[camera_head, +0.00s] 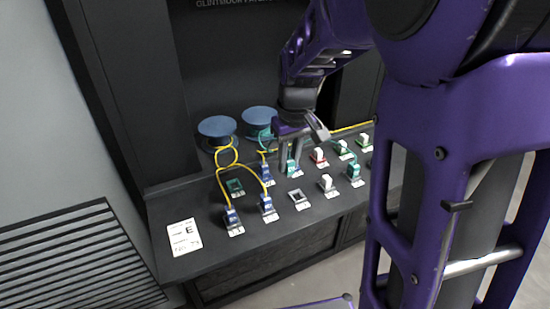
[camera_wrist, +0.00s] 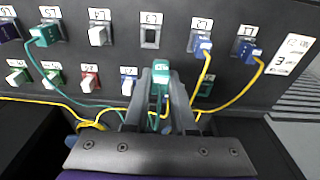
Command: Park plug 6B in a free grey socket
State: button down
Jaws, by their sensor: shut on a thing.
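My gripper (camera_head: 291,153) is shut on a teal plug, which I see between the fingers (camera_wrist: 161,92) in the wrist view (camera_wrist: 160,70). A teal cable trails from this plug. Its label is too small to read, and I cannot tell whether it is clear of the socket row beneath. An empty grey socket (camera_head: 299,198) lies in the front row, just in front of my gripper; it also shows in the wrist view (camera_wrist: 150,37). An empty teal-framed socket (camera_head: 235,186) is in the back row at the left.
Two blue plugs (camera_head: 232,217) (camera_head: 267,205) with yellow cables stand left of the grey socket. A white plug (camera_head: 327,182) and a teal plug (camera_head: 354,170) stand to its right. Blue spools (camera_head: 217,127) and looping cables lie behind. The panel's front edge is clear.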

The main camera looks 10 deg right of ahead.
jog(key=shift+s+d, duration=0.2)
jog(key=shift+d, duration=0.3)
jog(key=f+b, duration=0.1)
jog(key=d+f, duration=0.1)
jog(key=f+b, duration=0.1)
jog(key=shift+s+d+b, duration=0.2)
jog(key=shift+s+b, duration=0.1)
jog(key=shift+b, duration=0.05)
jog(key=shift+f+b, duration=1.15)
jog(key=shift+f, duration=0.55)
jog(key=shift+f, duration=0.55)
jog(key=c, duration=0.7)
grip_release()
jog(key=shift+o, duration=0.2)
jog(key=shift+r, duration=0.15)
